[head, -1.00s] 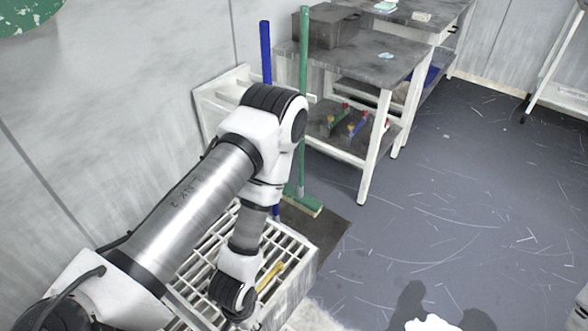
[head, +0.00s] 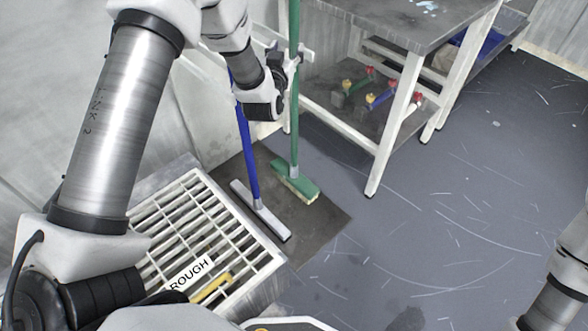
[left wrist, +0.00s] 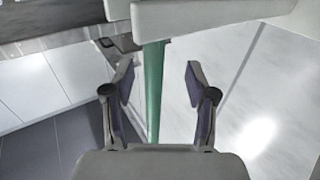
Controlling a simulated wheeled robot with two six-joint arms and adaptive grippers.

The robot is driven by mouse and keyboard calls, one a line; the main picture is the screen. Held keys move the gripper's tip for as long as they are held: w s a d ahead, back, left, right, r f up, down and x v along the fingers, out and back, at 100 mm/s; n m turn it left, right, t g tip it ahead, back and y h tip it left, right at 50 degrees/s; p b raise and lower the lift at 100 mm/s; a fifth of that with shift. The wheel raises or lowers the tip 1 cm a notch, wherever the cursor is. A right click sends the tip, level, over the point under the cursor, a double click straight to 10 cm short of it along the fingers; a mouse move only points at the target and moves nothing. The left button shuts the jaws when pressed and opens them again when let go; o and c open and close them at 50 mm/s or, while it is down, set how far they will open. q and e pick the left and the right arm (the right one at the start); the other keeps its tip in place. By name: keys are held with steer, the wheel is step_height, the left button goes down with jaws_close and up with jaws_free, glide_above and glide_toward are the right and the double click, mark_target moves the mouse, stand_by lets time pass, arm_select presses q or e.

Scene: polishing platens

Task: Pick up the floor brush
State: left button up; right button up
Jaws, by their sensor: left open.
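The floor brush (head: 295,183) has a green head with pale bristles and a green pole. It stands upright on a dark mat, its pole rising past the top of the head view. My left gripper (head: 290,66) is open at the pole, well above the brush head. In the left wrist view, the green pole (left wrist: 153,110) runs between the two spread fingers of my left gripper (left wrist: 158,78), with a gap on each side. The pole's top is hidden there behind a white bar. My right gripper is out of view.
A blue-handled squeegee (head: 249,160) stands close left of the brush. A white wall rack (head: 307,54) is behind the pole. A workbench (head: 420,22) is to the right. A white grate (head: 190,203) is in front. The floor at right is clear.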

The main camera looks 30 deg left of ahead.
mark_target(293, 42)
arm_select(q)
steer(key=x, duration=0.2)
steer(key=b+x, duration=0.2)
steer(key=x, duration=0.1)
steer(key=shift+w+d+f, duration=0.15)
steer(key=shift+w+d, duration=0.15)
steer(key=shift+w, duration=0.1)
steer(key=shift+c, duration=0.7)
jaws_close()
steer(key=shift+r, duration=0.2)
